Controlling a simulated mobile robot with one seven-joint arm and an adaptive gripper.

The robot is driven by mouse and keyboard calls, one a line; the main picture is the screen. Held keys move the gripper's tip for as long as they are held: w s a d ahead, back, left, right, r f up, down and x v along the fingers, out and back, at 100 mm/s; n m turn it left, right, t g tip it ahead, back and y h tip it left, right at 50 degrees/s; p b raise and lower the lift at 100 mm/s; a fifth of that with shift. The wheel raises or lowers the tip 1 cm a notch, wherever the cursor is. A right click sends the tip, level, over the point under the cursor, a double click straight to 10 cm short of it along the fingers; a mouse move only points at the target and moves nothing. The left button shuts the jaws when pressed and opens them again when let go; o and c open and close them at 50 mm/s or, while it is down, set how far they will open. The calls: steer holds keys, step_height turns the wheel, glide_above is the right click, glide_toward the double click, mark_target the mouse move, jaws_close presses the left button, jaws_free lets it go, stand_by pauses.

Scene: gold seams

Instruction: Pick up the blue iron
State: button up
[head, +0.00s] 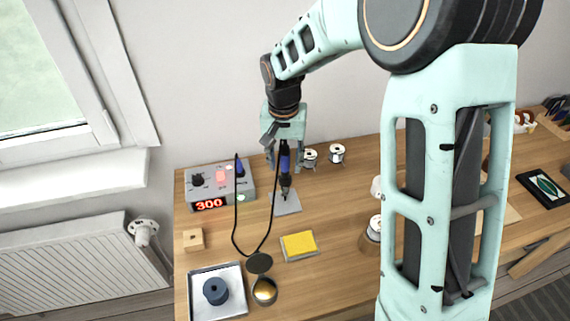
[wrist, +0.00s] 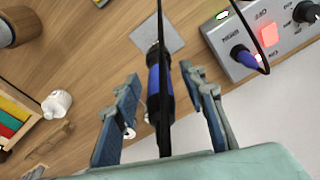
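The blue iron (head: 284,161) is a soldering iron with a blue and black handle. It stands roughly upright at a black holder on a grey square plate (head: 287,205). My gripper (head: 284,168) points down over it, with a finger on either side. In the wrist view the iron (wrist: 154,82) lies between the two spread fingers of my gripper (wrist: 160,74), with a gap visible on both sides. The fingers are open and do not appear to touch it. The iron's lower tip is hard to make out.
A grey station (head: 213,201) reading 300 stands left of the plate, with a black cable (head: 235,215) looping nearby. A yellow sponge (head: 298,245), a tray (head: 205,309) with a dark spool, and a wooden block (head: 193,239) lie in front. Two wire spools (head: 337,153) stand behind right.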

steer(key=shift+f, duration=0.1)
jaws_close()
stand_by(0.4)
